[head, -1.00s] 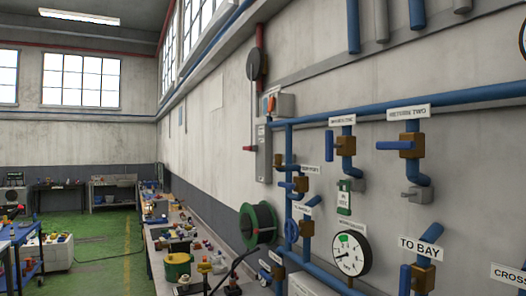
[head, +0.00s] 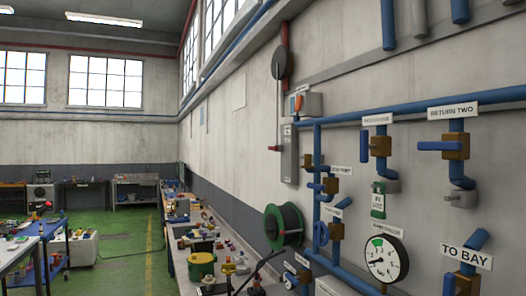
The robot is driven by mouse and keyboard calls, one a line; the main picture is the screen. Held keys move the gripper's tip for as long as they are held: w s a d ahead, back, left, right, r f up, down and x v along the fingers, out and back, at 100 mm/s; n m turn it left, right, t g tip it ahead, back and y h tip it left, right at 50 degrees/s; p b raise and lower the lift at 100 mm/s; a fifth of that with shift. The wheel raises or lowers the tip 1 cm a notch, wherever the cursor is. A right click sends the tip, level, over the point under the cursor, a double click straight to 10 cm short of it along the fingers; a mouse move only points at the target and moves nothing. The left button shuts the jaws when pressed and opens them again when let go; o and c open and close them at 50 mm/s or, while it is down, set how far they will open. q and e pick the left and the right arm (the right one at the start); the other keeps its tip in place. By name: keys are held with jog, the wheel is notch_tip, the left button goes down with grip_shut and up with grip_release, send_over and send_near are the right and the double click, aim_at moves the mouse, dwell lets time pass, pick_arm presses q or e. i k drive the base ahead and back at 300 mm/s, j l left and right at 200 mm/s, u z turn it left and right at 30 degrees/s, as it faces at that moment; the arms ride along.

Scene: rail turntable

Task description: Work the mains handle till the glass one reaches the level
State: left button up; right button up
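Several blue pipe branches with brass valves run along the right wall. One valve (head: 380,146) has a blue handle (head: 364,144) hanging vertically; the label above it (head: 377,119) is too small to read surely. A green-and-white tag or small unit (head: 378,200) is below it. The RETURN TWO valve (head: 456,146) has a horizontal blue handle. The TO BAY valve (head: 467,285) is cut by the bottom edge. A round glass-faced gauge (head: 386,259) has a green sector near the top; its needle points left, outside the green. Which handle is the mains one I cannot tell. Neither gripper shows.
A cluttered bench (head: 215,248) runs along the wall, with a green cable reel (head: 284,227) at its right. A grey switch box (head: 289,153) hangs above. A blue trolley (head: 42,240) stands left. Green floor (head: 115,270) lies open between them.

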aim_at(276, 148)
jog(key=i+j+z, duration=0.1)
jog(key=i+j, duration=0.8)
jog(key=i+j+z, duration=0.1)
jog(key=i+j, duration=0.8)
jog(key=j, duration=0.15)
